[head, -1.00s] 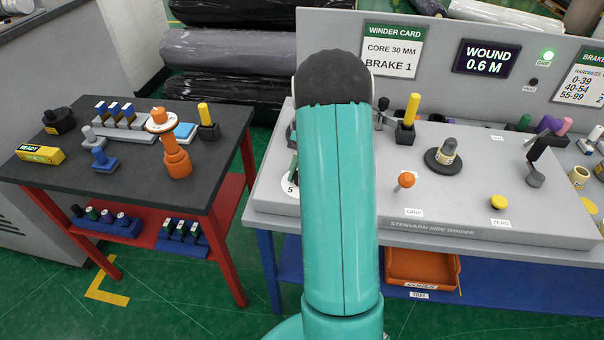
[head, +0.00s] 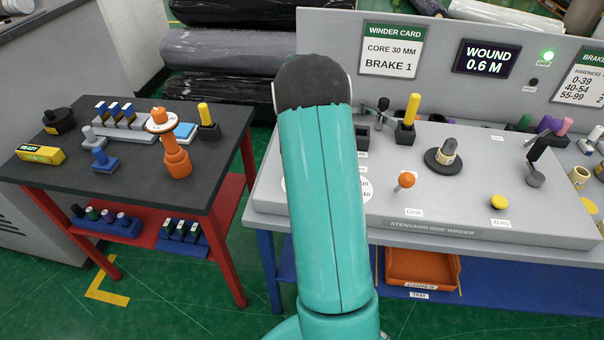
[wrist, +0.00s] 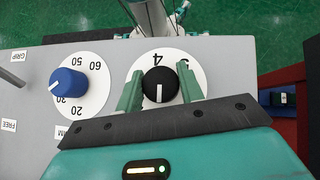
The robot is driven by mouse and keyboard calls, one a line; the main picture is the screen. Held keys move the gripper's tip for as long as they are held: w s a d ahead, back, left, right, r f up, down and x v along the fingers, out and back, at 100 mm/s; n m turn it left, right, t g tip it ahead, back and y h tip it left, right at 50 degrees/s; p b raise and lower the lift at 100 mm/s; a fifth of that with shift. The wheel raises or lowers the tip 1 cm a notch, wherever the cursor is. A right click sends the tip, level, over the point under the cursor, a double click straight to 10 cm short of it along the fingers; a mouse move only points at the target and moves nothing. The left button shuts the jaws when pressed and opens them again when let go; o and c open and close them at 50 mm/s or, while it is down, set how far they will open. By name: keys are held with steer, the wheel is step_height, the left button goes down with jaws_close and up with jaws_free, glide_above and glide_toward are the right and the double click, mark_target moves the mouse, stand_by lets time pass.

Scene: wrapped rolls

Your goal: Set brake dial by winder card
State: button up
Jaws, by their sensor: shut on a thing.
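In the wrist view my gripper (wrist: 160,92) has its two green fingers closed on either side of the black dial knob (wrist: 160,84), and they touch it. The knob sits on a white round scale (wrist: 140,66) where a 4 and part of another digit show. Its white pointer line faces the bottom of the picture, away from the 4; the digit it points at is hidden. The winder card (head: 390,50) in the head view reads core 30 mm, brake 1. My arm hides the gripper and black knob in the head view.
A blue dial knob (wrist: 68,83) on a scale up to 60 is left of the gripper in the wrist view. In the head view a screen (head: 486,58) reads wound 0.6 m. An orange knob (head: 405,180) and a roller post (head: 446,155) stand on the panel.

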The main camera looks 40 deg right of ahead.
steer(key=o, duration=1)
steer(key=shift+r, duration=0.1)
